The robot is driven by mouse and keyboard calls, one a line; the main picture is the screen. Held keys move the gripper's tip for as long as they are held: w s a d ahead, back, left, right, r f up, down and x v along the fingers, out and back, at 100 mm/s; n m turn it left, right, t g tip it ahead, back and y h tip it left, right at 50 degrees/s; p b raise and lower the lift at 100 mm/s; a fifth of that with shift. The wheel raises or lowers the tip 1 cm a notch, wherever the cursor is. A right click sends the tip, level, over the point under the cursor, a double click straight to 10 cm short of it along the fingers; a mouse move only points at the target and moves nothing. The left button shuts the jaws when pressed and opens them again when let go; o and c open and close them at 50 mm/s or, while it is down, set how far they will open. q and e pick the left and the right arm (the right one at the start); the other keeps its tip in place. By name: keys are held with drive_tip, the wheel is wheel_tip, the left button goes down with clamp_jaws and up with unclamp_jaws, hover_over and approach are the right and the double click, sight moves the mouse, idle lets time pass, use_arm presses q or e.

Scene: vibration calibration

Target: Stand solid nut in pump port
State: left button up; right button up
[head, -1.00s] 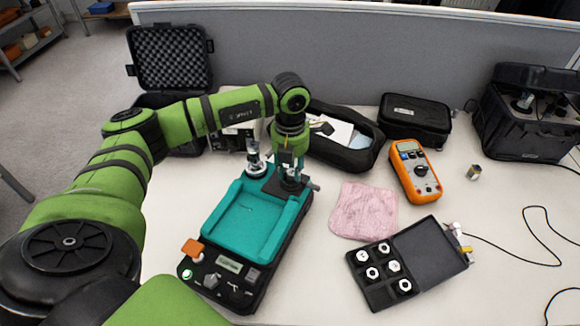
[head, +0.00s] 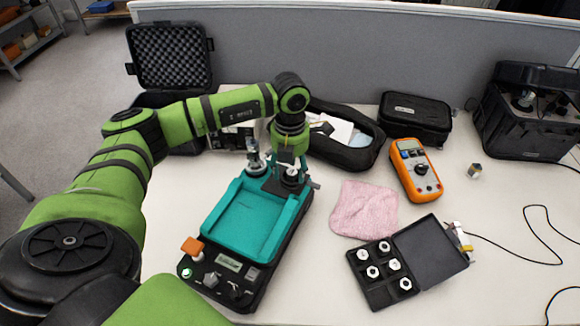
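The pump is a teal-topped unit (head: 243,222) with a black base, standing left of the table's middle. My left gripper (head: 290,175) points down over its far right end, fingers spread on either side of a small round metal piece (head: 291,173). That piece sits on the dark end block; whether it is the solid nut in the port, I cannot tell. My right gripper is out of view.
A metal post fitting (head: 254,158) stands close left of my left gripper. A black open pouch (head: 345,150) lies behind. A pink cloth (head: 364,209), an orange multimeter (head: 416,171) and a small metal cylinder (head: 474,171) lie to the right. The front right table is mostly clear.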

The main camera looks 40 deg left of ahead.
use_arm(q)
wheel_tip(320, 180, up, 12)
idle(0.7)
drive_tip(key=shift+s, duration=0.1)
